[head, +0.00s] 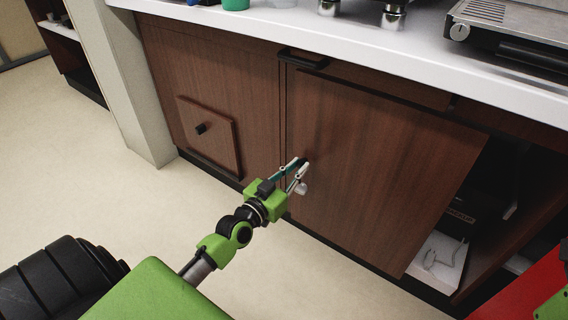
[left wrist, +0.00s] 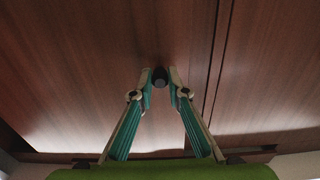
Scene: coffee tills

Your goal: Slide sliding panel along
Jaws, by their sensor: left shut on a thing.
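The sliding panel (head: 375,175) is a large brown wood-grain door in the cabinet front under the white counter. It fills much of the left wrist view (left wrist: 90,70). To its right an opening (head: 490,190) shows the dark inside of the cabinet. My left gripper (head: 301,166) is at the panel's left part, with its fingers closed around a small dark round knob (left wrist: 160,77). In the head view the fingers mostly hide the knob. My right gripper is not in view.
A smaller square door (head: 208,138) with a black knob is left of the panel. A black bar handle (head: 303,60) sits above. A coffee machine (head: 515,30) stands on the white counter (head: 400,45). The pale floor (head: 130,210) in front is clear.

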